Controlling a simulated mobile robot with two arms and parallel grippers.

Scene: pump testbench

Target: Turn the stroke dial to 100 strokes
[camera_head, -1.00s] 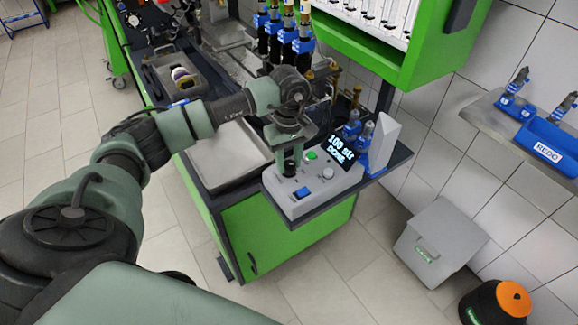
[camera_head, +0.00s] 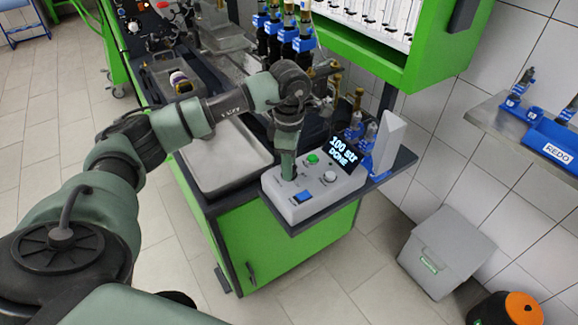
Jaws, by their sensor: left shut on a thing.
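The grey control box (camera_head: 346,189) sits on the dark shelf at the front corner of the green bench. Its display (camera_head: 344,153) reads "100 str DONE". On its top are a green button (camera_head: 312,159), a light round knob (camera_head: 330,177) and a blue rocker switch (camera_head: 303,196). My left gripper (camera_head: 289,176) points down onto the left part of the box top and is shut on the stroke dial there. The gripper hides the dial, and its fingertips show poorly. My right gripper is not in view.
Blue holders with small bottles (camera_head: 367,136) and a pale upright block (camera_head: 388,143) stand right behind the box. A grey tray (camera_head: 225,158) lies left of it. Tall dark valves (camera_head: 302,48) stand behind my wrist. A grey bin (camera_head: 446,252) is on the floor.

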